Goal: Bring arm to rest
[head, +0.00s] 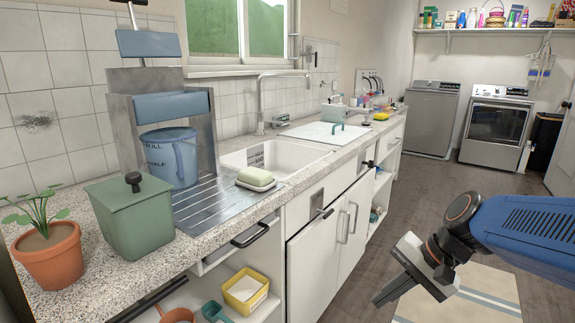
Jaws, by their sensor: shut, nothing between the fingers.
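My gripper (391,290) is at the lower right in the head view, at the end of my blue arm. It hangs over the floor in front of the counter, above a striped mat (470,300). Its fingers are together with nothing between them. It appears apart from the counter and the cabinets. The rest of my arm runs out of the picture at the right edge.
The counter (95,285) runs along the left, holding a potted plant (48,255), a green canister (130,215), a blue bucket (170,158) and a soap dish (255,180). A washer (432,118) and a front-window machine (495,125) stand far back. The middle floor is clear.

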